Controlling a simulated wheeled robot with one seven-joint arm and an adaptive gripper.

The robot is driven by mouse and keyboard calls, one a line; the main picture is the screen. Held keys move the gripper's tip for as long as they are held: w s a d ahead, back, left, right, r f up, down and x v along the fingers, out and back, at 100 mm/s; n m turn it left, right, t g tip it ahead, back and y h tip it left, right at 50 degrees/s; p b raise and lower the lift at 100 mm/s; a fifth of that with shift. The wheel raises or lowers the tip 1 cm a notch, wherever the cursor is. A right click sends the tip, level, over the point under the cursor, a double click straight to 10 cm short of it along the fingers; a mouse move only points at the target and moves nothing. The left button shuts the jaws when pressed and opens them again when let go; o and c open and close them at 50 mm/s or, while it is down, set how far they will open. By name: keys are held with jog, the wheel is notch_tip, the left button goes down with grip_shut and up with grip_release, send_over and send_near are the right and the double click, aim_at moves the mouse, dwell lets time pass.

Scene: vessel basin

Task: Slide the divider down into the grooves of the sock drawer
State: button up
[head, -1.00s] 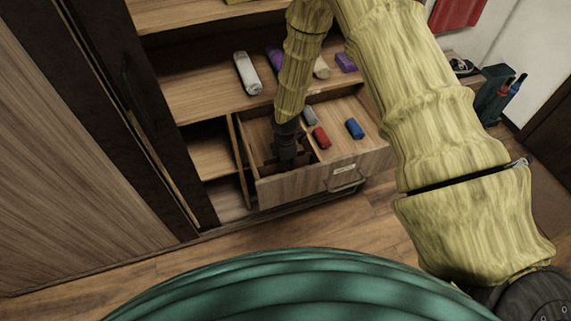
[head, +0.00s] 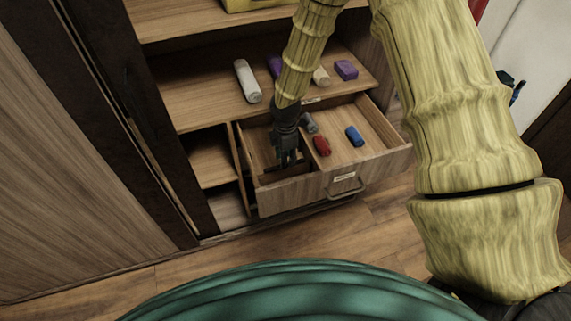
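The sock drawer (head: 334,187) is pulled out from the cabinet, with a label and handle on its front. My gripper (head: 287,160) points down into the left part of the drawer, close behind the front wall. Its dark fingers are small and partly lost against the dark wood, so I cannot tell whether they are open or shut. A dark brown strip by the fingertips may be the divider, but I cannot make out its edges or whether it sits in the grooves. The grooves are not discernible. A red rolled sock (head: 321,145) and a blue one (head: 354,136) lie in the right part.
A grey roll (head: 309,122) lies farther back in the drawer, close to my gripper. On the shelf above lie a white roll (head: 247,81), a purple block (head: 346,70) and a cream roll (head: 321,76). Open cubbies (head: 213,160) stand left of the drawer.

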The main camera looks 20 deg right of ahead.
jog(key=shift+r, duration=1.55)
